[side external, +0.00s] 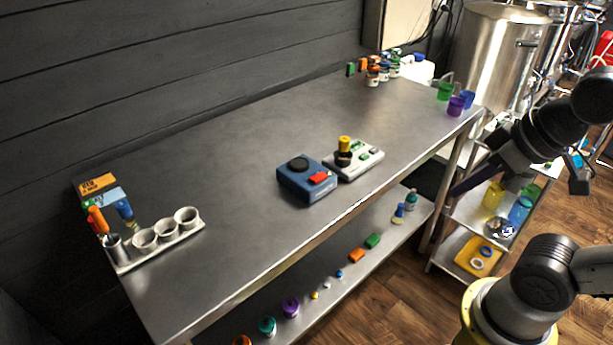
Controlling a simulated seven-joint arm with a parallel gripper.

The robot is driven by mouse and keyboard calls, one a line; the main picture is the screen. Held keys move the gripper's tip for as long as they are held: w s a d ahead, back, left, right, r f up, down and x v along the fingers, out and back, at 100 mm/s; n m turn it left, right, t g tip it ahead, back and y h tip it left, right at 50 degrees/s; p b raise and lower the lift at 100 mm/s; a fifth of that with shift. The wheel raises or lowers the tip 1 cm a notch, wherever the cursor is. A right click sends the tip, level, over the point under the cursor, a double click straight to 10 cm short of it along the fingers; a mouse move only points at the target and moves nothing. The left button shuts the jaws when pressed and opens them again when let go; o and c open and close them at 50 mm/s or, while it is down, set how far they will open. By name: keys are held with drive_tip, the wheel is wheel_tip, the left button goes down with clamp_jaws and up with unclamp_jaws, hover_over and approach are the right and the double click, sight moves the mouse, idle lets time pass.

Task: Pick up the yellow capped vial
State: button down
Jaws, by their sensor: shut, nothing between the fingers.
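The yellow capped vial (344,146) stands upright on a pale grey device (366,158) near the middle of the steel table's front edge. Its cap is yellow and its body is dark. Nothing touches it from above. My gripper (456,190) is at the right, beyond the table's front edge and well apart from the vial. It points down and left, and its fingers are shut and empty. The fingertips look small and dark against the shelf behind.
A blue device (306,182) with a red button sits just left of the vial. The steel table (230,140) is mostly clear. A cup rack (165,247) stands at the left end. Several small bottles (383,72) and coloured cups (455,105) stand at the far end.

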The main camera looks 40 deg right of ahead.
drive_tip(key=c, duration=0.5)
unclamp_jaws()
